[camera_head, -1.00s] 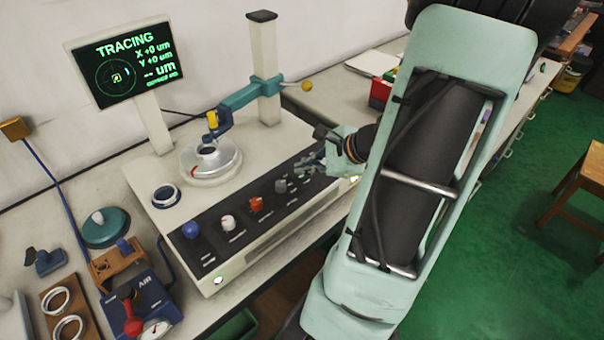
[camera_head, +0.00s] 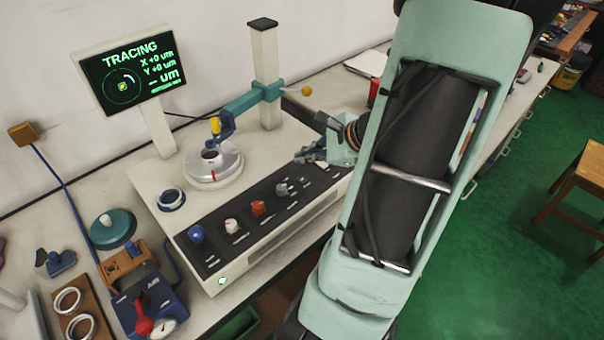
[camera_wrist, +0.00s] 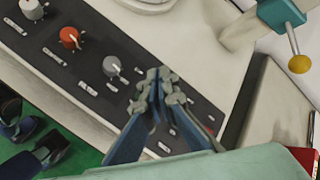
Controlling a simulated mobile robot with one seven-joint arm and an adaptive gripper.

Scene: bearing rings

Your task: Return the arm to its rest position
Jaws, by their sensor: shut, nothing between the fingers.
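My gripper (camera_head: 300,156) hangs over the right part of the machine's dark control panel (camera_head: 243,228) in the head view. In the wrist view my gripper (camera_wrist: 158,75) has its two fingertips together with nothing between them. The panel with its red knob (camera_wrist: 69,37) and grey knob (camera_wrist: 111,66) lies below the fingers. The rest position itself is not marked in these frames.
The measuring machine's column (camera_head: 264,80) and teal arm (camera_head: 246,101) stand left of my gripper. A yellow ball (camera_wrist: 299,64) sticks out from that arm. A round turntable (camera_head: 214,172) and the screen (camera_head: 130,70) are further left. Green floor (camera_head: 490,250) is open at right.

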